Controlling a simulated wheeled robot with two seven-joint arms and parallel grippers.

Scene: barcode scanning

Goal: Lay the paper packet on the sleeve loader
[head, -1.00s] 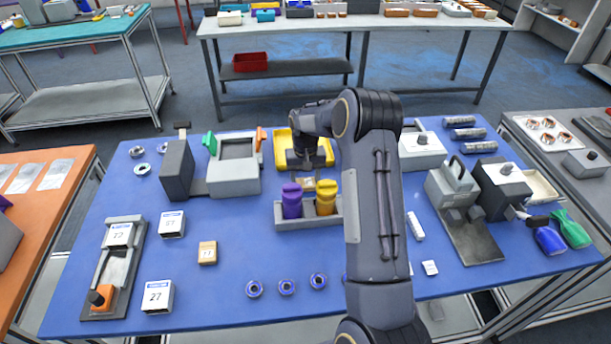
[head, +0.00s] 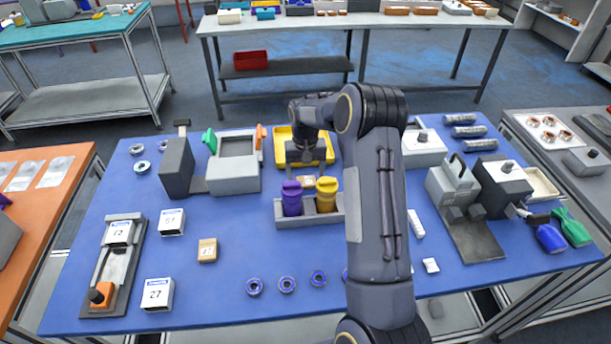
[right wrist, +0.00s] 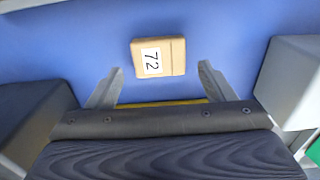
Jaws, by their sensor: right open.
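A tan paper packet with a white label reading 72 (right wrist: 158,57) lies on the blue table; in the head view the packet (head: 307,180) shows partly, behind the purple and yellow bottles. My right gripper (head: 305,168) is above it. In the right wrist view the right gripper (right wrist: 160,75) is open, with the packet just ahead of the gap between its fingers and not held. What looks like the sleeve loader (head: 125,270) is a grey track with an orange block at the table's left; a white sleeve marked 72 (head: 118,233) sits at its far end. My left gripper is out of view.
Another tan packet (head: 207,250) and white sleeves (head: 172,222) (head: 157,294) stand near the loader. The bottle rack (head: 325,217) is close in front of my right gripper, a yellow tray (head: 283,147) behind it. Blue rings (head: 287,285) lie at the front edge.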

